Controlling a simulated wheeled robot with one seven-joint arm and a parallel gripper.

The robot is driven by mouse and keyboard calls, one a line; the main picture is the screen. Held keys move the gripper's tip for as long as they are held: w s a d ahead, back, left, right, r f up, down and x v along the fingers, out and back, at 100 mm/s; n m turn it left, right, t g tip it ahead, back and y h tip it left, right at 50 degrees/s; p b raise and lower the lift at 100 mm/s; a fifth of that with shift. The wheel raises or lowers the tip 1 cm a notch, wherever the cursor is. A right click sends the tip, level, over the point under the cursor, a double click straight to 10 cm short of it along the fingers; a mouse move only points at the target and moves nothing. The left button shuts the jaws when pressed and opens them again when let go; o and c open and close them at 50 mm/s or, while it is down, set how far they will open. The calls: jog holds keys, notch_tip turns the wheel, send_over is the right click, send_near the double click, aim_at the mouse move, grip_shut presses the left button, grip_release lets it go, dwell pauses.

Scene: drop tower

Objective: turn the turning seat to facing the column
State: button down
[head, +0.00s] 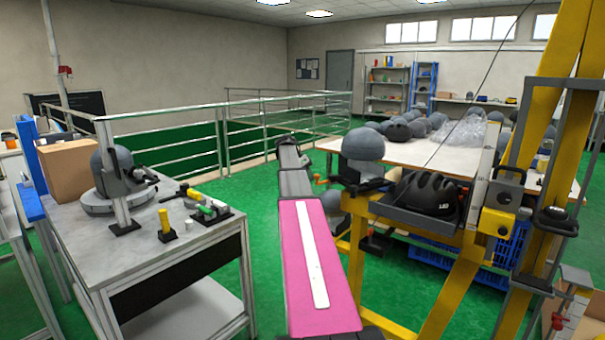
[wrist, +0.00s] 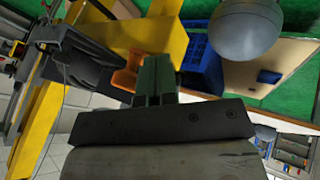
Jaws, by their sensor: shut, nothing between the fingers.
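The turning seat (head: 368,182) is a dark mount on the yellow drop-tower frame in the head view. A grey headform (head: 362,145) sits upright on it, and an orange handle (head: 326,181) sticks out to its left. The yellow column (head: 556,95) stands to the right. In the wrist view my gripper (wrist: 156,62) is shut and empty. Its green fingertips are beside an orange part (wrist: 131,72), probably the handle; whether they touch cannot be told. A grey rounded form (wrist: 246,32) is at upper right in that view. The seat's exact facing is unclear.
A black helmet (head: 431,193) lies on a dark tray beside the seat. A workbench (head: 165,250) with a headform fixture and small tools stands left. A table (head: 400,150) with several headforms is behind, above a blue crate (head: 475,262). Green floor lies between.

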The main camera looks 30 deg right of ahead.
jog(key=shift+s+d, duration=0.15)
jog(key=shift+s, duration=0.45)
jog(key=s+a+n+t+h, duration=0.1)
jog(key=s+n, duration=0.3)
jog(key=s, duration=0.5)
jog(key=shift+s+n+t, duration=0.15)
jog(key=shift+n+t, duration=0.15)
jog(key=shift+t, duration=0.6)
jog(key=shift+a, duration=0.1)
jog(key=w+a+r, duration=0.5)
jog(key=a+r, duration=0.3)
jog(key=shift+r, duration=0.15)
